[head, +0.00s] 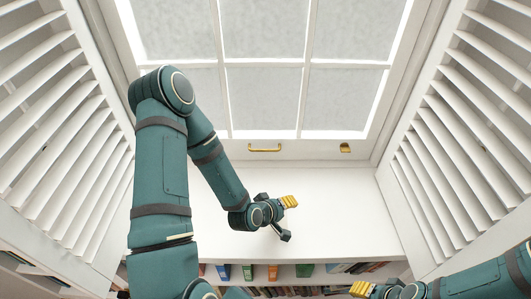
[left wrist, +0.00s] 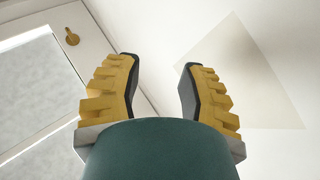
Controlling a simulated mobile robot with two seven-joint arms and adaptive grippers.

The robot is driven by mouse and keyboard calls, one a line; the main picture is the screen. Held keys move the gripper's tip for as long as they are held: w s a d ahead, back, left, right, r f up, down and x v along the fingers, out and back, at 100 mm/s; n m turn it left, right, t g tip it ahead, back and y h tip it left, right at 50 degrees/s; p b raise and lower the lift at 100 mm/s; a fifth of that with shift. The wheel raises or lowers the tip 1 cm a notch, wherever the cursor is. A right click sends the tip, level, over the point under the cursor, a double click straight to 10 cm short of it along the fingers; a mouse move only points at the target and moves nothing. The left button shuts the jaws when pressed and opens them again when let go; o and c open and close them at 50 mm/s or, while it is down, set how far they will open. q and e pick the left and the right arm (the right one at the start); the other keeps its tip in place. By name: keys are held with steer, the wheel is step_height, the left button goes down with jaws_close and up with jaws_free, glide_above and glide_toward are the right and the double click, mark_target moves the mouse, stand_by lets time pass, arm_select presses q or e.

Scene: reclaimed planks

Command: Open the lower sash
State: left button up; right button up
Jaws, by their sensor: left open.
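The white window sash (head: 305,148) fills the top middle of the head view, its bottom rail against the sill. A brass bar handle (head: 265,148) is on the bottom rail, with a smaller brass fitting (head: 345,147) to its right. A brass fitting (left wrist: 72,37) also shows at upper left in the left wrist view; I cannot tell which one. My left gripper (head: 287,218) is open and empty, in front of and below the rail, apart from the handle. My right gripper (head: 361,289) is at the bottom edge, partly cut off; its jaw state is unclear.
Louvred white shutters stand on the left (head: 60,120) and right (head: 470,130). The white sill (head: 350,205) is clear. Below it is a shelf (head: 340,263) with several coloured books. A pale rectangular patch (left wrist: 245,75) shows on the white surface in the left wrist view.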

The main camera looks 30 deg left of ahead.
mark_target(265, 150)
arm_select(q)
steer(key=a+n+t, duration=0.1)
steer(key=a, duration=0.1)
steer(key=w+a+r+n+t+y, duration=0.1)
steer(key=a+n, duration=0.1)
steer(key=a, duration=0.1)
steer(key=w+a+r+n+t+y, duration=0.1)
steer(key=a, duration=0.1)
steer(key=shift+a+n+b, duration=0.15)
steer(key=shift+n+b, duration=0.15)
steer(key=shift+b, duration=0.05)
steer(key=a+r+n+t+y, duration=0.3)
steer(key=a+r+n, duration=0.15)
steer(key=a, duration=0.25)
steer(key=b+x, duration=0.1)
steer(key=x, duration=0.8)
steer(key=b+x, duration=0.1)
steer(key=x, duration=0.4)
steer(key=shift+a+f+b, duration=0.15)
steer(key=shift+f+b, duration=0.15)
steer(key=shift+f, duration=0.1)
steer(key=shift+o, duration=0.2)
jaws_close()
